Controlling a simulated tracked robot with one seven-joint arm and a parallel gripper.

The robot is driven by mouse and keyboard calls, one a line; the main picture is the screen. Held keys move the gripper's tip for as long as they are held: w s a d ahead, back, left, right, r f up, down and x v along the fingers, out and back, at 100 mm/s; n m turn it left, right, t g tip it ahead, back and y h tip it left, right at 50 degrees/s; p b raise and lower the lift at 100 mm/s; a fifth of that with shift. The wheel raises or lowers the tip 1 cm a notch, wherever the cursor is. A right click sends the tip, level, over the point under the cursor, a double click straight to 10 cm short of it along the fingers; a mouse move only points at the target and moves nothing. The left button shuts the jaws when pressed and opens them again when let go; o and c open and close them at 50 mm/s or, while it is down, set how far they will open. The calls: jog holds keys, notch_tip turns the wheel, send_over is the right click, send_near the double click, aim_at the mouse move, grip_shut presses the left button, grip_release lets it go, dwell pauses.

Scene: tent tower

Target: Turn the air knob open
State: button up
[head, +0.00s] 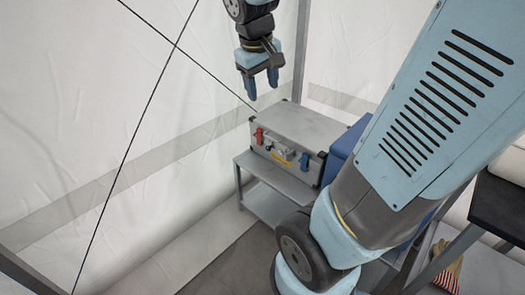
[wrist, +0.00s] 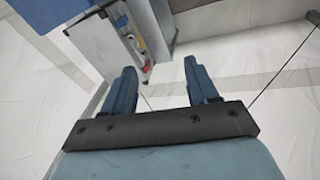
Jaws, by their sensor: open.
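A grey metal case (head: 302,124) carries several fittings on its front face: a red one (head: 259,137) at the left, pale ones with a yellow mark in the middle, and a blue one (head: 304,160) at the right. Which of them is the air knob I cannot tell. My gripper (head: 262,88) is open and empty, pointing down above the left end of the case and apart from it. In the wrist view the case (wrist: 92,42) lies beyond my left finger, and the red fitting (wrist: 147,67) shows near that fingertip (wrist: 158,70).
The case stands on a grey shelf stand (head: 262,178) with a lower shelf. A blue box (head: 343,146) is right beside the case. White tent walls (head: 60,110) with thin dark cords and a grey pole (head: 300,50) stand behind. A striped glove (head: 447,275) hangs at the lower right.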

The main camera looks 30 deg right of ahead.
jog(key=w+d+f+n+g+h, duration=0.2)
jog(key=w+d+f+n+h, duration=0.15)
jog(key=w+f, duration=0.8)
jog(key=w+d+f+n+g+h, duration=0.2)
jog(key=w+f+n+h, duration=0.25)
jog(key=w+f, duration=0.65)
jog(key=n+t+h, duration=0.7)
jog(key=n+t, duration=0.1)
jog(key=n, duration=0.4)
send_near(268, 149)
jog(key=x, duration=0.8)
jog(key=shift+w+d, duration=0.15)
